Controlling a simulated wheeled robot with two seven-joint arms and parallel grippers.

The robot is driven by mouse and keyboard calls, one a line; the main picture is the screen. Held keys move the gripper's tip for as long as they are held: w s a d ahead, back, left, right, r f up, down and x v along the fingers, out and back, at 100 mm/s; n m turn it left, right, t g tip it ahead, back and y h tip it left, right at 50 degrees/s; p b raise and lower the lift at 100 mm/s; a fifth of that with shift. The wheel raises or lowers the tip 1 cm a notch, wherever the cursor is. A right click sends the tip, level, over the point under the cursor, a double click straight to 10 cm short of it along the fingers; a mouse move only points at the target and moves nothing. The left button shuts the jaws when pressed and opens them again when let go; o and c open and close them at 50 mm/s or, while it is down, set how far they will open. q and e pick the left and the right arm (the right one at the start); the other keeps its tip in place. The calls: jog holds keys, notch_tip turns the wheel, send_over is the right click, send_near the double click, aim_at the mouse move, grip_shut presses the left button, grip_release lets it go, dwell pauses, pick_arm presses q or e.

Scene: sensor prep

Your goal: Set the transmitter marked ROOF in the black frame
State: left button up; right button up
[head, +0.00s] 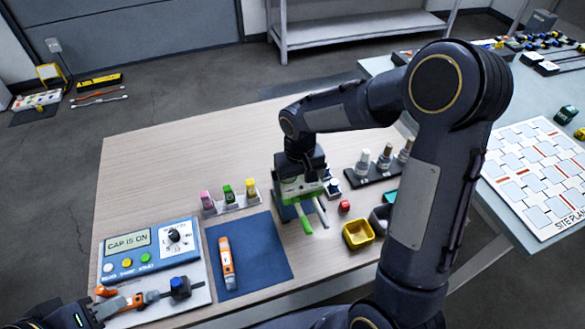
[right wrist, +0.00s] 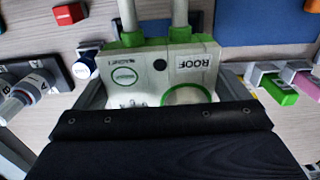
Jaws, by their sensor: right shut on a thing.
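The transmitter marked ROOF (right wrist: 165,72) is a white body with green trim and two pale rods. My right gripper (head: 298,188) is shut on it, with a finger on each side. The transmitter also shows in the head view (head: 302,187), over the table with its rods toward the front. The ROOF label reads upside down in the right wrist view. My left gripper (head: 98,308) is at the lower left edge of the head view beside an orange tool; its jaws are unclear. I cannot make out a black frame with certainty; a black rack (head: 355,180) holds several white bottles.
A blue mat (head: 262,255) with an orange pen-like tool (head: 226,260) lies left of my right gripper. Behind it is a pale rack (head: 230,208) of coloured bottles. A yellow bin (head: 357,234) and red cube (head: 344,206) lie to the right. A CAP IS ON panel (head: 150,250) stands left.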

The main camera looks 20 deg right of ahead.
jog(key=shift+s+f+b, duration=0.1)
jog(key=shift+f+b, duration=0.45)
jog(key=shift+f, duration=0.1)
jog(key=shift+f+b, duration=1)
jog(key=shift+f, duration=0.35)
jog(key=shift+f+b, duration=0.85)
jog(key=shift+f, duration=0.1)
dwell(0.5)
jog(key=shift+s+f, duration=0.15)
jog(key=o, duration=0.8)
jog(key=shift+o, duration=0.2)
jog(key=shift+a, duration=0.1)
jog(key=shift+s+f, duration=0.1)
jog(key=shift+s, duration=0.05)
jog(key=shift+r, duration=0.45)
